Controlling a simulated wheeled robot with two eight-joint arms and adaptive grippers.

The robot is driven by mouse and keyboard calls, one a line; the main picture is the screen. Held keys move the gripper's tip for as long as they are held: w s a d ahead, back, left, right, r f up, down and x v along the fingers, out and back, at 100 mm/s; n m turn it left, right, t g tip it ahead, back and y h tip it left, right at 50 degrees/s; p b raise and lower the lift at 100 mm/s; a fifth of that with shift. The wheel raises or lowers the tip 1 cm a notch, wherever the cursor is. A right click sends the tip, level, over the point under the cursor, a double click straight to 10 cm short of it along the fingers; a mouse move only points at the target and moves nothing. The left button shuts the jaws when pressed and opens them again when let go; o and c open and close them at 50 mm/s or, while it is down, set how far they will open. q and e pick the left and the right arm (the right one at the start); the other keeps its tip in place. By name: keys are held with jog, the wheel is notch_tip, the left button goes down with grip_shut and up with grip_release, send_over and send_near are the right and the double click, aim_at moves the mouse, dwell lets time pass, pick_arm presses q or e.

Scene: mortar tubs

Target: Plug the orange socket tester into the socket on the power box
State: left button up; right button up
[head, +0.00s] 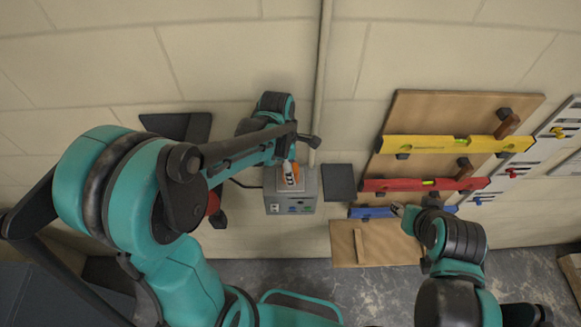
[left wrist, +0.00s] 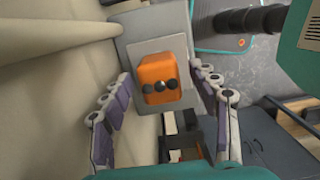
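The grey power box (head: 290,203) is at the wall, at the centre of the head view. The orange socket tester (left wrist: 160,78) shows in the left wrist view against the box's grey face (left wrist: 147,38), with dark round spots on its near side. I cannot tell how deep it sits in the socket, which it hides. My left gripper (left wrist: 160,72) is open, its fingers on either side of the tester with gaps showing. In the head view, the tester (head: 295,173) is partly hidden by my left gripper (head: 289,176). My right gripper (head: 404,215) is off to the right; its finger gap is unclear.
Yellow (head: 455,144), red (head: 424,185) and blue (head: 372,212) spirit levels hang on a wooden board (head: 430,112) at the right. A grey pipe (head: 323,75) runs down the wall above the box. A dark panel (head: 339,183) is right of the box.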

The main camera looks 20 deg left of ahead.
pick_arm(q)
notch_tip(320, 180, up, 12)
jog(key=a, duration=0.1)
jog(key=shift+s+a, duration=0.2)
dwell(0.4)
jog(key=shift+s+f, duration=0.1)
dwell(0.4)
